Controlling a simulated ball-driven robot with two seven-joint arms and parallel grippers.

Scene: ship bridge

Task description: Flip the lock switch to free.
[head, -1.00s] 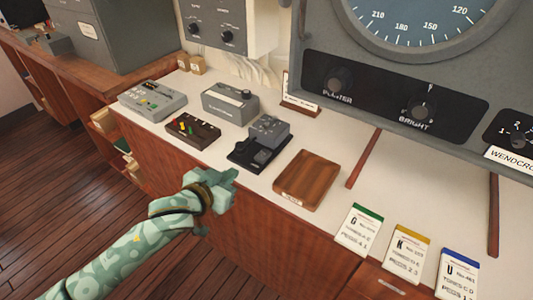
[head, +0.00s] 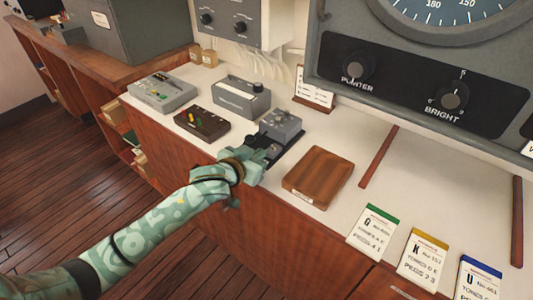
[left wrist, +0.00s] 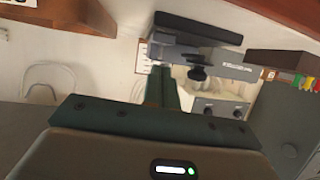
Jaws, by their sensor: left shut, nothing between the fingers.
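A grey box on a black base (head: 282,124) stands on the white counter. I cannot make out a lock switch or its lettering; small controls on top of the box are too small to tell. My left gripper (head: 268,150) is shut and empty at the front left of this unit, hiding part of its black base. I cannot tell whether it touches. In the left wrist view, the shut fingers (left wrist: 163,88) reach toward a grey box (left wrist: 215,65) with a black knob (left wrist: 197,73) and a dark slab. My right gripper is not in view.
A wooden block (head: 318,177) lies right of the unit. A dark box with coloured levers (head: 202,123), a grey box with a knob (head: 241,98) and a grey panel box (head: 161,92) stand left. Lettered cards (head: 375,232) lie front right. A large instrument console (head: 420,80) overhangs behind.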

